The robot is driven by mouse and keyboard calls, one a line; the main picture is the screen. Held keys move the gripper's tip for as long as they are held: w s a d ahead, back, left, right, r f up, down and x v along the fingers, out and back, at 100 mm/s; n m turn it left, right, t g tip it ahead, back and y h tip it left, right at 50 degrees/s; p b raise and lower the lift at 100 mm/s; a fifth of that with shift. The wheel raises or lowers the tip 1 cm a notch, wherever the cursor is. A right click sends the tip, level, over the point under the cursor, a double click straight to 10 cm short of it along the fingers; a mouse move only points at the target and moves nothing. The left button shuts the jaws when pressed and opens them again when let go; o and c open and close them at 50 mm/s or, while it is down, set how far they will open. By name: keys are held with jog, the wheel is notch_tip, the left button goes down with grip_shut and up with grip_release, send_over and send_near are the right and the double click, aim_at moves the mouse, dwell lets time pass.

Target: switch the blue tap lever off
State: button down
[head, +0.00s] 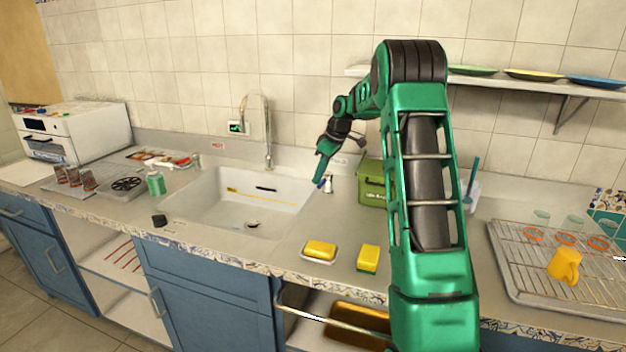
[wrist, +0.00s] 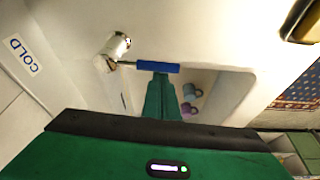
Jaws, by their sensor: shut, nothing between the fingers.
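The blue tap lever (wrist: 158,67) sticks out to the right from a small chrome tap (wrist: 117,46) in the wrist view. A COLD label (wrist: 22,57) is on the surface to its left. My gripper (wrist: 160,82) is shut and empty, with its green fingertips right at the lever's lower edge in the picture; I cannot tell whether they touch. In the head view my gripper (head: 319,179) points down beside the small tap (head: 329,182) at the sink's right rear corner. The lever is too small there to read its angle.
The white sink (head: 205,205) lies left of my gripper, with a tall curved faucet (head: 267,130) behind it. A green box (head: 371,182) stands close to the right.

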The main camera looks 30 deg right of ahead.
notch_tip(320, 180, up, 10)
jog(key=shift+w+a, duration=0.15)
jog(key=shift+w, duration=0.1)
dwell(0.4)
dwell(0.4)
